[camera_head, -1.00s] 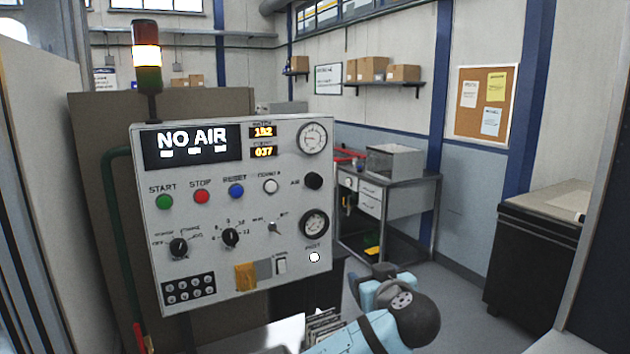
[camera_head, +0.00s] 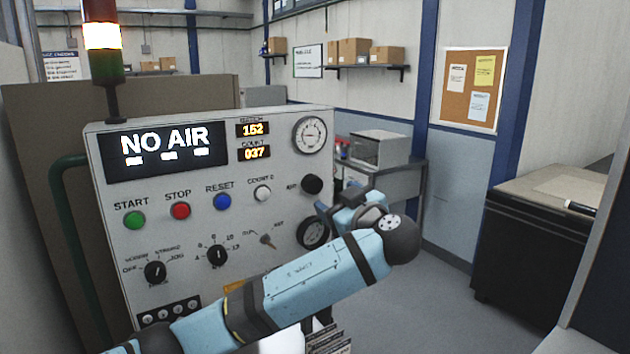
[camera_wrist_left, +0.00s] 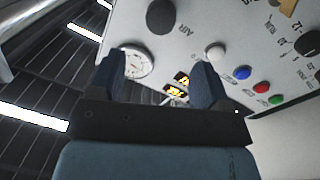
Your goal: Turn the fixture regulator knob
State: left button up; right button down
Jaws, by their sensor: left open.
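The black round knob labelled AIR (camera_head: 312,184) is on the right side of the grey control panel (camera_head: 290,215), between an upper gauge (camera_head: 309,134) and a lower gauge (camera_head: 312,233). My left gripper (camera_head: 330,208) is just below and right of the knob in the head view, partly hidden by its own wrist. In the left wrist view, the two fingers of my left gripper (camera_wrist_left: 157,82) are apart with nothing held between them. The knob (camera_wrist_left: 160,17) is beyond the fingertips there, not touched. The upper gauge (camera_wrist_left: 137,63) shows by one finger. My right gripper is not visible.
My left forearm crosses the lower panel and hides part of it. Green, red, blue and white buttons and selector knobs (camera_head: 217,256) sit left of the AIR knob. The display (camera_head: 167,149) reads NO AIR. A dark cabinet (camera_head: 535,250) stands right; floor between is clear.

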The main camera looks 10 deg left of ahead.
aim_at(315, 187)
pick_arm(q)
jog(key=p+x, duration=0.2)
jog(key=x, duration=0.6)
jog(key=shift+w+a+p, duration=0.15)
jog(key=shift+a+p, duration=0.05)
jog(key=shift+p, duration=0.15)
jog(key=shift+w+a, duration=0.4)
jog(key=shift+w, duration=0.1)
jog(key=shift+f, duration=0.1)
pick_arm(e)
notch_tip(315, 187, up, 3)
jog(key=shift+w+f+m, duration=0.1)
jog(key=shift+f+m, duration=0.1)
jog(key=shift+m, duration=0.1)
pick_arm(q)
jog(key=c, duration=0.8)
jog(key=shift+c, duration=0.6)
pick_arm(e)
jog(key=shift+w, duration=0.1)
pick_arm(q)
jog(key=shift+f, duration=0.1)
